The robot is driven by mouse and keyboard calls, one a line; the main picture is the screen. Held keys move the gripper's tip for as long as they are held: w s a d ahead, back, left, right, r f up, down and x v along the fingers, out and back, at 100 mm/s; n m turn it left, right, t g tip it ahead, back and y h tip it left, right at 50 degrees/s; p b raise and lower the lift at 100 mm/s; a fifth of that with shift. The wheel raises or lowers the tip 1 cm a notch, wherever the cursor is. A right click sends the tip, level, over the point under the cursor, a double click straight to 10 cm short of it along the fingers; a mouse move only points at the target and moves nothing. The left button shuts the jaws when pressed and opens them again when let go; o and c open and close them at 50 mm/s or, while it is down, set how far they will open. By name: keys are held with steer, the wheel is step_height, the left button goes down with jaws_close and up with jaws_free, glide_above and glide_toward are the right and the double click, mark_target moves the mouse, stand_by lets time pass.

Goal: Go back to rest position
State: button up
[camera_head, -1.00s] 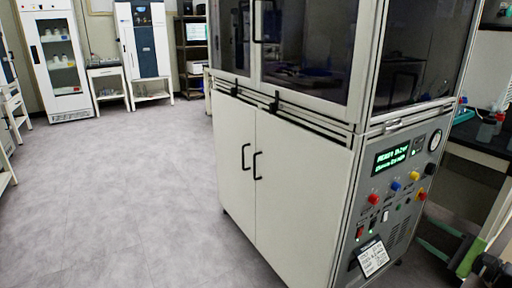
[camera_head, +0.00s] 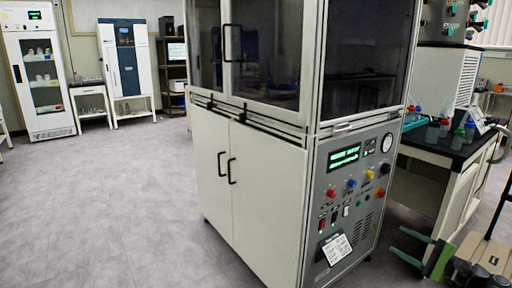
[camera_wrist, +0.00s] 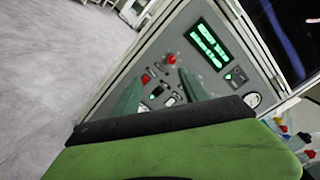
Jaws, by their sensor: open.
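My gripper (camera_head: 418,251) shows at the lower right of the head view, with green fingers apart and nothing between them. In the wrist view the two green fingers (camera_wrist: 160,92) point toward the control panel of the freeze dryer, with a gap between them. The freeze dryer (camera_head: 255,190) is a tall grey-white cabinet with closed lower doors and dark glass above. Its control panel (camera_head: 352,205) has a lit green display, coloured knobs and a round gauge. My gripper is to the right of this panel in the head view; the exact distance cannot be told.
A dark-topped bench (camera_head: 440,150) with bottles stands right of the dryer, beyond my gripper. A glass-door cabinet (camera_head: 38,75) and a white-and-blue unit (camera_head: 125,60) stand at the back left. The grey floor (camera_head: 95,200) to the left is clear.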

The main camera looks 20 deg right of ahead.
steer(key=w+a+f+n+g+y, duration=0.2)
steer(key=w+a+n+g+y, duration=0.15)
steer(key=w+a, duration=0.9)
steer(key=w+a+f+n+g+y, duration=0.1)
steer(key=w+a+n+g+y, duration=0.25)
steer(key=w+a, duration=0.9)
steer(key=s+a+f+n+g+p, duration=0.1)
steer(key=a+f+n+g, duration=0.1)
steer(key=a, duration=0.7)
steer(key=s+a+f+n+g, duration=0.1)
steer(key=s+a+f+g, duration=0.15)
steer(key=a, duration=0.55)
steer(key=s+a+f+n+g+h, duration=0.4)
steer(key=a+f+n+g+h, duration=0.35)
steer(key=a+f, duration=0.6)
steer(key=d+n+t+h+p, duration=0.1)
steer(key=d+n+t+h, duration=0.1)
steer(key=d+n+h, duration=0.45)
step_height(320, 180, up, 37)
steer(key=m+y+p, duration=0.2)
steer(key=p, duration=3.5)
steer(key=shift+s+d+m+p, duration=0.2)
steer(key=shift+d+m+p, duration=0.1)
steer(key=shift+d+p, duration=0.1)
